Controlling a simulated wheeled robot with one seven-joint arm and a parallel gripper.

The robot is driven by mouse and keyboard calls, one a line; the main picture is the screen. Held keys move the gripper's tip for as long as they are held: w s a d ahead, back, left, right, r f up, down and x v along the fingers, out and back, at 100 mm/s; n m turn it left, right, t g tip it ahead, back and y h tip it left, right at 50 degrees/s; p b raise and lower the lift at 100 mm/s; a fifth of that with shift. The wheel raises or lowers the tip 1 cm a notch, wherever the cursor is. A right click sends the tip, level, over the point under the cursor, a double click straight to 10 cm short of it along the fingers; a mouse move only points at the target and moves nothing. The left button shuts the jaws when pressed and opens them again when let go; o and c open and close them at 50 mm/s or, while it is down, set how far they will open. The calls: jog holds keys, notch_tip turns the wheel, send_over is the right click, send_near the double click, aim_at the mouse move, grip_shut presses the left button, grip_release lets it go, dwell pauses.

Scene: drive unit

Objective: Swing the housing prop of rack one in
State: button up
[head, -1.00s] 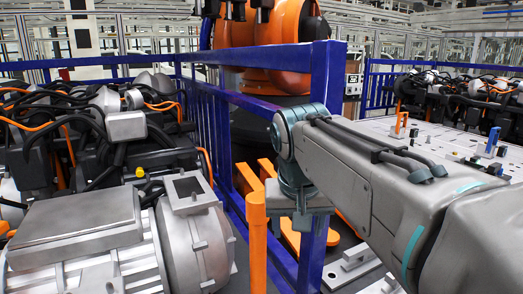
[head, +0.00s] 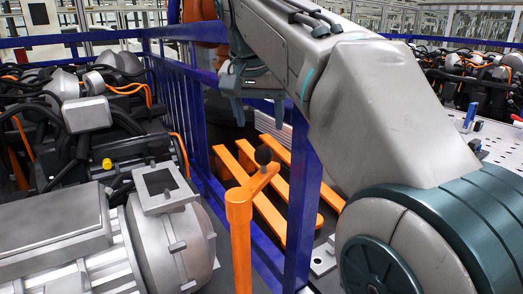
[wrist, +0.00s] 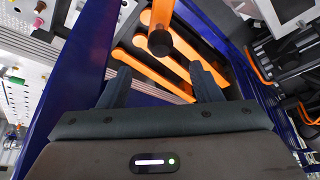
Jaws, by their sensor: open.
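The housing prop (head: 240,235) is an orange upright post with a short orange arm at its top. The arm points up and right in the head view and ends in a black knob (head: 263,155). My gripper (head: 258,112) is beyond and above the knob in the head view, fingers pointing down, apart from it. In the wrist view my gripper (wrist: 162,85) is open and empty. There the black knob (wrist: 159,42) lies ahead of the gap between the fingers, with the orange prop arm (wrist: 162,14) running up from it.
A blue fence (head: 303,190) stands just right of the post. Several orange bars (head: 240,175) lie low behind the knob. A grey motor housing (head: 165,240) with cables fills the left. A white perforated table (head: 490,140) is at right.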

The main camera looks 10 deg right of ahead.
aim_at(262, 149)
jog(key=x, duration=0.9)
jog(key=shift+w+d+f, duration=0.1)
jog(key=shift+f, duration=0.15)
grip_shut()
